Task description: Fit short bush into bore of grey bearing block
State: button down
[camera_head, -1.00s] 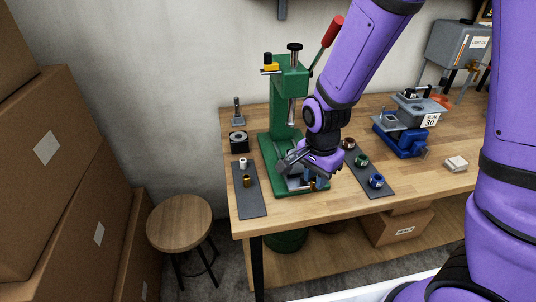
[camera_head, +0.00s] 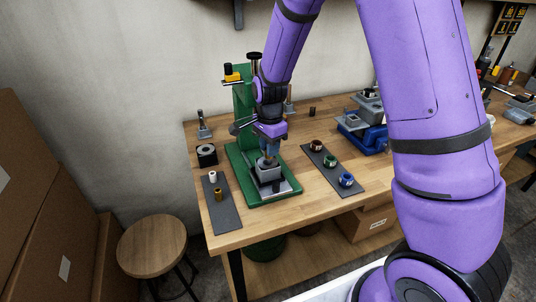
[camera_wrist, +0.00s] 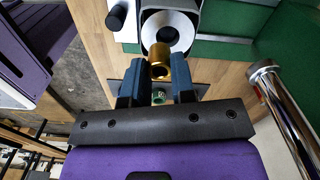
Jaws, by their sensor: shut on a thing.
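My gripper (camera_head: 268,152) is shut on a brass-coloured bush (camera_wrist: 159,62), which shows between the two dark fingertips in the wrist view. The grey bearing block (camera_head: 268,172) sits on the base of the green press (camera_head: 240,160), and my gripper is right above it. In the wrist view the block's pale round face with its dark bore (camera_wrist: 168,30) lies just beyond the bush. The bush's end overlaps the near edge of that face in the picture. I cannot tell whether it touches the block or has entered the bore.
A dark strip (camera_head: 222,217) at left bears a white bush (camera_head: 213,176) and another brass bush (camera_head: 218,194). A black block (camera_head: 206,154) stands behind it. Another strip (camera_head: 322,160) at right bears several coloured rings. The press's steel column (camera_wrist: 290,120) is close in the wrist view.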

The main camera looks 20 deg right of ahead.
jog(key=shift+w+f, duration=0.1)
jog(key=shift+w, duration=0.4)
jog(key=shift+f, duration=1.7)
jog(key=shift+f, duration=0.1)
jog(key=c, duration=1)
grip_release()
jog(key=shift+o, duration=0.2)
jog(key=shift+r, duration=3.9)
jog(key=shift+s, duration=0.1)
